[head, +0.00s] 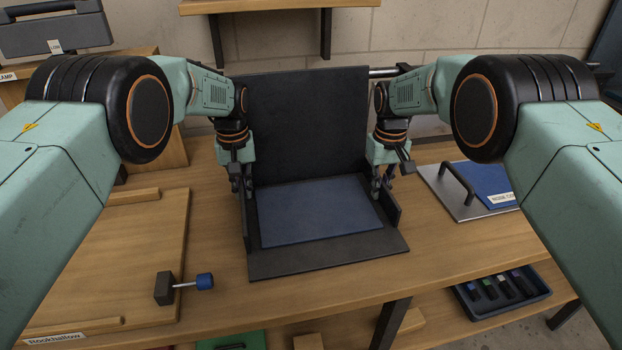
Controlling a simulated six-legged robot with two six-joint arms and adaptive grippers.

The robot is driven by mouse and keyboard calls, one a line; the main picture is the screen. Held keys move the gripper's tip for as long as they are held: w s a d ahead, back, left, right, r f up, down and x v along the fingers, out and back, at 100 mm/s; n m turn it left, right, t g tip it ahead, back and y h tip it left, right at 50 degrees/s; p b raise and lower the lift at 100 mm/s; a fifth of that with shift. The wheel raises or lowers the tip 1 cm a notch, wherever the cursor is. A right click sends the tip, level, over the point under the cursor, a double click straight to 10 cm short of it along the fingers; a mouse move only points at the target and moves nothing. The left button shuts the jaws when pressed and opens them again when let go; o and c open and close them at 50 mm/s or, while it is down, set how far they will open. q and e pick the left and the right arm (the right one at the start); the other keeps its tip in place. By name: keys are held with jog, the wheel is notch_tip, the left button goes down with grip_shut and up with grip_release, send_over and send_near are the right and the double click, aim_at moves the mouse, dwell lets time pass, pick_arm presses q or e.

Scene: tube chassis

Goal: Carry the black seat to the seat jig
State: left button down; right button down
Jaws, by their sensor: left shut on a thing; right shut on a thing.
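The black seat (290,262) stands on the workbench in the middle of the head view. It has a tall upright back (305,110), low side pieces and a blue-grey pad (315,212). My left gripper (241,186) is shut on the seat's left side and my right gripper (383,184) is shut on its right side. The arms partly hide both sides, and I cannot tell if the base touches the bench. No part is labelled as the seat jig; a wooden board with raised strips (95,255) lies at the left.
A small clamp with a blue knob (205,281) sits on the board's right edge. A metal plate with a handle and blue panel (466,190) lies at the right. A tray of several small items (500,290) is below the bench. A wall shelf (270,5) hangs behind.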

aim_at(241, 180)
pick_arm(q)
jog(key=shift+w+r, duration=0.1)
jog(key=shift+r, duration=0.1)
pick_arm(e)
jog(key=shift+w+r, duration=0.1)
